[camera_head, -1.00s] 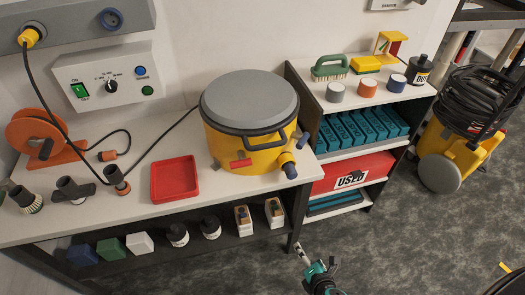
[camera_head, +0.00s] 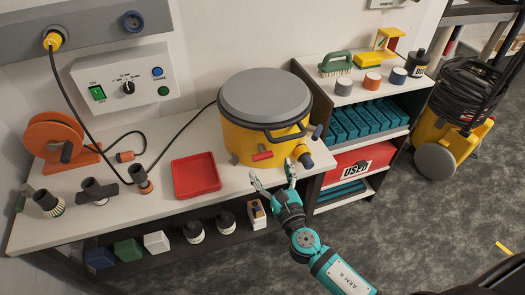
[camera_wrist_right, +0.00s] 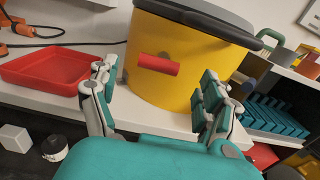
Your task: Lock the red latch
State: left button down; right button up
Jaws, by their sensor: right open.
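The red latch (camera_head: 262,156) is a short red bar on the front of the yellow canister (camera_head: 236,142), under its grey lid (camera_head: 265,95). In the right wrist view the latch (camera_wrist_right: 158,64) lies roughly level, between and beyond my fingers. My right gripper (camera_head: 272,180) is open and empty, in front of the canister and apart from the latch. Its two fingers (camera_wrist_right: 152,92) stand wide apart in the right wrist view. My left gripper is not in view.
A red tray (camera_head: 196,176) sits left of the canister. A shelf with teal boxes (camera_head: 365,119) stands to the right. A black cable runs behind the tray.

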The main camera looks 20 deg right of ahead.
aim_at(263, 156)
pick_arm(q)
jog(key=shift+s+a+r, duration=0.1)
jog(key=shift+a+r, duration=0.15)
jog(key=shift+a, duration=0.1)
pick_arm(e)
jog(key=w, duration=0.7)
jog(key=shift+w+a, duration=0.1)
jog(key=shift+w, duration=0.05)
jog(key=c, duration=1.2)
